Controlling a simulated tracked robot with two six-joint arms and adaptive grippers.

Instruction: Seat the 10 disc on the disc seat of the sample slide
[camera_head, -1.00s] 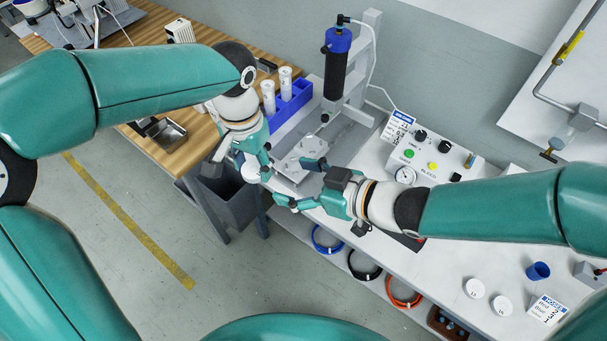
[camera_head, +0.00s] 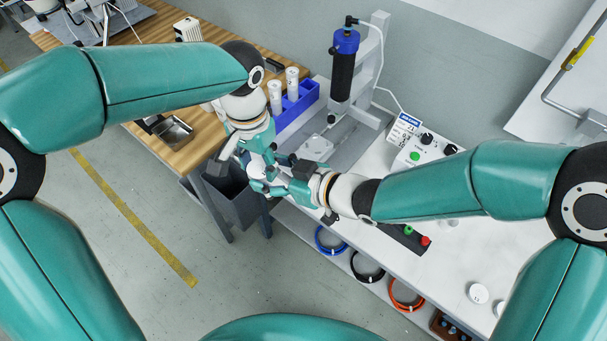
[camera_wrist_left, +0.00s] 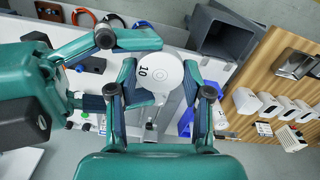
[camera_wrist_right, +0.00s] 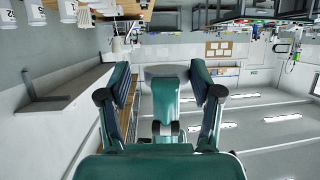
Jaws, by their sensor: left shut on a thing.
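The 10 disc (camera_wrist_left: 158,72), white with a black "10", is between the fingertips of my left gripper (camera_wrist_left: 160,82), which is shut on it. In the head view the disc is mostly hidden by the grippers. My right gripper (camera_wrist_right: 160,78) is open, its fingers spread on either side of the disc. In the right wrist view the disc (camera_wrist_right: 166,71) shows as a pale edge behind a teal gripper part. I cannot tell whether the right fingers touch it.
A dark bin (camera_head: 232,197) is below the bench's left end. A control box (camera_head: 425,145) and other white discs (camera_head: 478,293) are on the bench to the right.

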